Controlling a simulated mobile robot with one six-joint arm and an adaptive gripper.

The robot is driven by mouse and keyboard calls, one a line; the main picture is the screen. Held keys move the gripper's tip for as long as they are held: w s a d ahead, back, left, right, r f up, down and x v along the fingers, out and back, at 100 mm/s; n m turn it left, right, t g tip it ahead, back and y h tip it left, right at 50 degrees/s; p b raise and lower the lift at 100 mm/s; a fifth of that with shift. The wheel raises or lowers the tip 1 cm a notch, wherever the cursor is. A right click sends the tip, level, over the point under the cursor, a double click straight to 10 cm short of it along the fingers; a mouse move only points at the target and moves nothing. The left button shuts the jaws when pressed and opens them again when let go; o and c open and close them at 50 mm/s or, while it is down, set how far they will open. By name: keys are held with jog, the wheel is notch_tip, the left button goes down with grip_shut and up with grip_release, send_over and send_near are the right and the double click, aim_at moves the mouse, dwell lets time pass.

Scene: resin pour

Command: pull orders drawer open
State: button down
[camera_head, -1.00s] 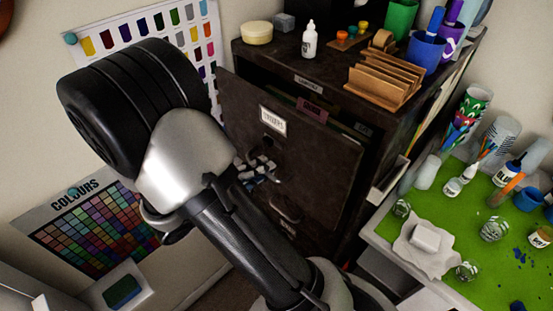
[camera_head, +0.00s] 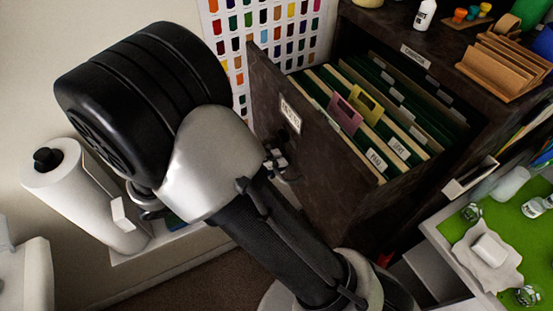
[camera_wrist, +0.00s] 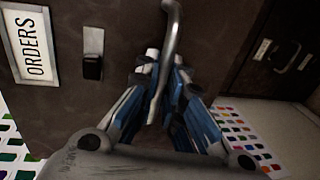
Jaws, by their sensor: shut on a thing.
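The orders drawer (camera_head: 318,140) is a dark brown cabinet drawer, pulled well out, with hanging files showing inside. Its front also fills much of the wrist view (camera_wrist: 110,115), with a white ORDERS label (camera_wrist: 33,45). The metal handle (camera_wrist: 170,45) runs between the fingers of my gripper (camera_wrist: 160,85), which is shut on it. In the head view my gripper (camera_head: 277,160) is at the drawer front, partly hidden behind my arm.
The dark cabinet (camera_head: 400,25) carries a wooden rack (camera_head: 500,65) and a white bottle (camera_head: 424,14). A green-topped table (camera_head: 500,225) stands at the right. A paper roll (camera_head: 80,190) stands at the left. Another drawer handle (camera_wrist: 288,55) shows in the wrist view.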

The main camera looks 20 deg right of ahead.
dwell(0.3)
jog(key=c, duration=1.7)
grip_release()
jog(key=v, duration=1.2)
jog(key=shift+w, duration=0.1)
jog(key=shift+a, duration=0.1)
